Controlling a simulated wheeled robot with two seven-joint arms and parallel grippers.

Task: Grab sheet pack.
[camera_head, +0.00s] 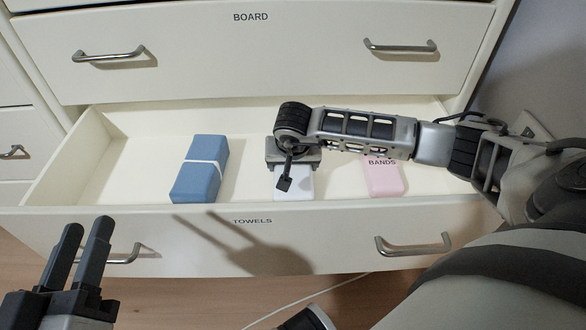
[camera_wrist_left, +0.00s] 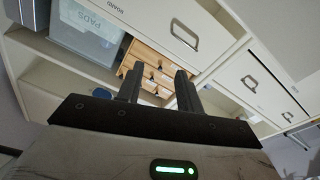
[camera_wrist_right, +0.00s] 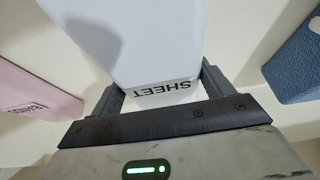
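The white pack marked SHEET (camera_wrist_right: 155,50) lies in the open drawer marked TOWELS (camera_head: 330,235). In the head view the sheet pack (camera_head: 294,190) is mostly hidden under my right gripper (camera_head: 286,178), which points down over it. In the right wrist view my right gripper (camera_wrist_right: 163,90) has one finger on each side of the pack, close against its edges; I cannot tell if they press on it. My left gripper (camera_head: 78,243) is empty, its fingers apart, in front of the drawer at the lower left. It also shows in the left wrist view (camera_wrist_left: 158,88).
A blue pack with a white band (camera_head: 202,170) lies left of the sheet pack, and a pink pack marked BANDS (camera_head: 384,178) lies right of it. The drawer marked BOARD (camera_head: 250,50) above is shut. The drawer's left end (camera_head: 110,165) is bare.

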